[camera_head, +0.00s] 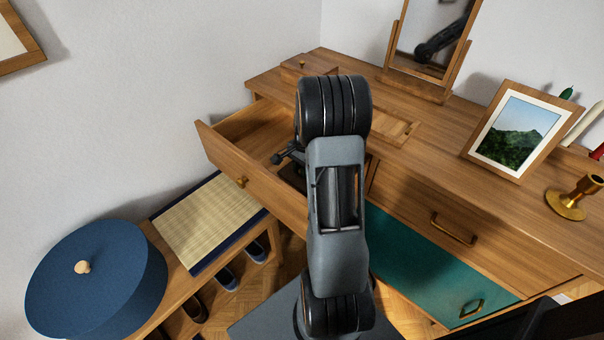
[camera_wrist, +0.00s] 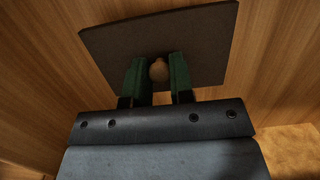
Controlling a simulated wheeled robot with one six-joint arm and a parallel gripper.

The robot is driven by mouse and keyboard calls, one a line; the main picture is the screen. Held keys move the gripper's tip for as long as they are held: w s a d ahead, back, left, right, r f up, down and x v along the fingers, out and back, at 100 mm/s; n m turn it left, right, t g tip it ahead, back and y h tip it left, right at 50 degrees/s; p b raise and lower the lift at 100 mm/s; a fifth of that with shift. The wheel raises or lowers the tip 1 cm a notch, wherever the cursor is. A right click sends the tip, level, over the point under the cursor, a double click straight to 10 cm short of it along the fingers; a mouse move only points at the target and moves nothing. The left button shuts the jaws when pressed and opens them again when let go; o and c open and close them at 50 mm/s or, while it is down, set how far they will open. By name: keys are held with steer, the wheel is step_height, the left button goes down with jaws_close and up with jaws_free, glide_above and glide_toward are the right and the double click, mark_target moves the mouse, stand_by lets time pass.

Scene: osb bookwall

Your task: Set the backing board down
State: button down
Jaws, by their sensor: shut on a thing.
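The backing board (camera_wrist: 205,45) is a flat dark brown panel with a small round knob (camera_wrist: 159,71) near its middle, seen in the wrist view. My gripper (camera_wrist: 158,68) has its two green fingers shut on the knob, with the board just beyond the fingertips. In the head view my arm reaches over the open drawer (camera_head: 252,182) of the wooden dresser and hides most of the board and gripper. Wood surfaces surround the board in the wrist view. I cannot tell whether the board touches the drawer bottom.
A picture frame (camera_head: 517,134), a brass candlestick (camera_head: 572,200) and a mirror (camera_head: 433,35) stand on the dresser top (camera_head: 450,130). A low bench with a woven mat (camera_head: 212,220) and a blue round lidded box (camera_head: 95,280) stands left of the drawer.

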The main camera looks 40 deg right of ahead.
steer(key=shift+f, duration=0.9)
steer(key=shift+f, duration=0.15)
steer(key=c, duration=1)
jaws_free()
